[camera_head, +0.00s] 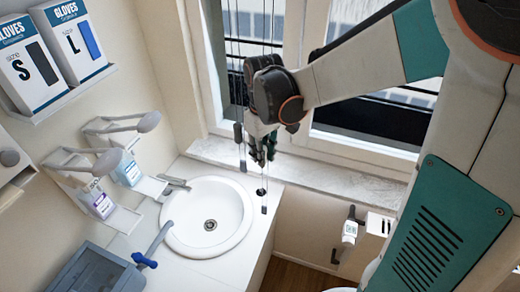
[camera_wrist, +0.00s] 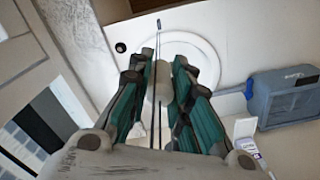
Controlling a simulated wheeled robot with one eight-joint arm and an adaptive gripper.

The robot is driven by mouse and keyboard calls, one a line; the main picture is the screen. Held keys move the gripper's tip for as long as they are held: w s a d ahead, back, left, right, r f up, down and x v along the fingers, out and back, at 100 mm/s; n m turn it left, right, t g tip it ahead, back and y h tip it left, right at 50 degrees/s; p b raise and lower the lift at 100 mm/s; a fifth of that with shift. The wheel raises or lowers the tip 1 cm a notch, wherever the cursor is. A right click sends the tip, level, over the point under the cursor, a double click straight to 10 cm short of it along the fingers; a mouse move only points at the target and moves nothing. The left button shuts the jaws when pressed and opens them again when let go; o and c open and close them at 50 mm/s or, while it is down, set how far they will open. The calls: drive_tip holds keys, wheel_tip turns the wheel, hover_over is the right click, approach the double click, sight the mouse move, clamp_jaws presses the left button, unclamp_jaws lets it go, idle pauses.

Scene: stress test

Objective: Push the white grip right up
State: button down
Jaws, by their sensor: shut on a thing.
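My gripper (camera_head: 263,152) is in front of the window, above the counter's right end, with its fingers pointing down. In the head view the fingers hide the grip. A cord hangs below them and ends in a small dark weight (camera_head: 264,209) beside the sink. Another grey cord end (camera_head: 238,132) hangs just left of my gripper.
A round white sink (camera_head: 180,235) with a tap (camera_head: 174,183) lies below left. Dispensers (camera_head: 128,172) and glove boxes (camera_head: 75,40) are on the left wall. A blue-grey box (camera_head: 98,272) stands on the counter. The window sill (camera_head: 310,172) and frame are close behind my gripper.

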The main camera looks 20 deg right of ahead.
drive_tip(key=c, duration=1.4)
unclamp_jaws()
drive_tip(key=shift+c, duration=0.2)
wheel_tip(320, 180, up, 12)
drive_tip(key=shift+s, duration=0.1)
